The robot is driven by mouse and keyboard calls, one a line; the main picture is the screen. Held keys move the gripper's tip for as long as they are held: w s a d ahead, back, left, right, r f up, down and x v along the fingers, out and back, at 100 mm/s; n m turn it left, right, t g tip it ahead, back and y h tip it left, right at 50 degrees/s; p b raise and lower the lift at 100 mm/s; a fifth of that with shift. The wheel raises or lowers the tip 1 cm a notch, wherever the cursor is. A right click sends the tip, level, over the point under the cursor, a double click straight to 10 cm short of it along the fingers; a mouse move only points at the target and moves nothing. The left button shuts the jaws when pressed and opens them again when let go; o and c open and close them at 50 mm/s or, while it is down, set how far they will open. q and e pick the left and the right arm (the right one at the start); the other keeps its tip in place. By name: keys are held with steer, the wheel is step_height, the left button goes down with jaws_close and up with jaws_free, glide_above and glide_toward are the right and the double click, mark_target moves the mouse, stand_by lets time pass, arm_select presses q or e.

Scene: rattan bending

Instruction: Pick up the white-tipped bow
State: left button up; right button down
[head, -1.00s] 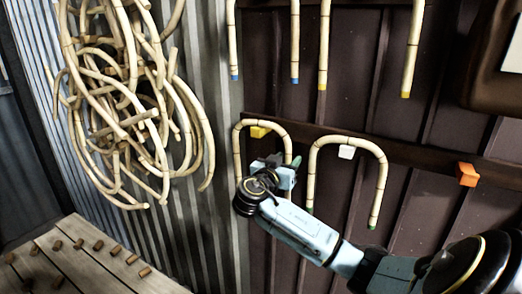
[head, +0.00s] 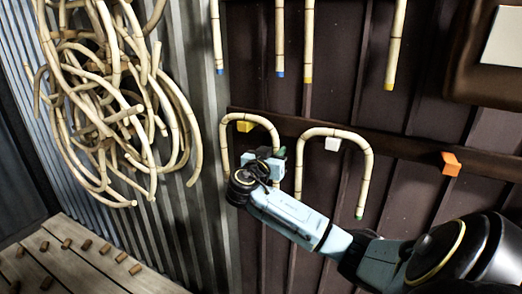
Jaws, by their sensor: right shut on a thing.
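A pale bow (head: 250,118) hangs upside down on a yellow peg (head: 245,126) on the dark panelled wall. My right gripper (head: 266,161) is shut at this bow's right leg; its fingers and the grip are small and partly hidden. The bow's lower ends are hidden behind my gripper and forearm, so I cannot tell their tip colour. A second bow (head: 368,165) hangs on a white peg (head: 332,143); its right end has a green tip, and its left end is behind my forearm. No white tip shows. My left gripper is not in view.
Bow legs with blue tips (head: 281,72) and yellow tips (head: 389,85) hang above. A tangle of rattan (head: 110,110) hangs at the left. An orange peg (head: 451,163) is bare. A wooden table (head: 85,265) with several short pieces stands at lower left.

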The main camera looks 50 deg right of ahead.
steer(key=shift+r, duration=0.1)
steer(key=shift+a+r, duration=0.1)
steer(key=shift+r, duration=0.05)
step_height(320, 180, up, 6)
steer(key=shift+a+r+b, duration=0.1)
steer(key=shift+b, duration=0.85)
steer(key=b+v, duration=0.3)
steer(key=v, duration=1.6)
steer(key=shift+s+a+r, duration=0.2)
steer(key=shift+a+r, duration=0.1)
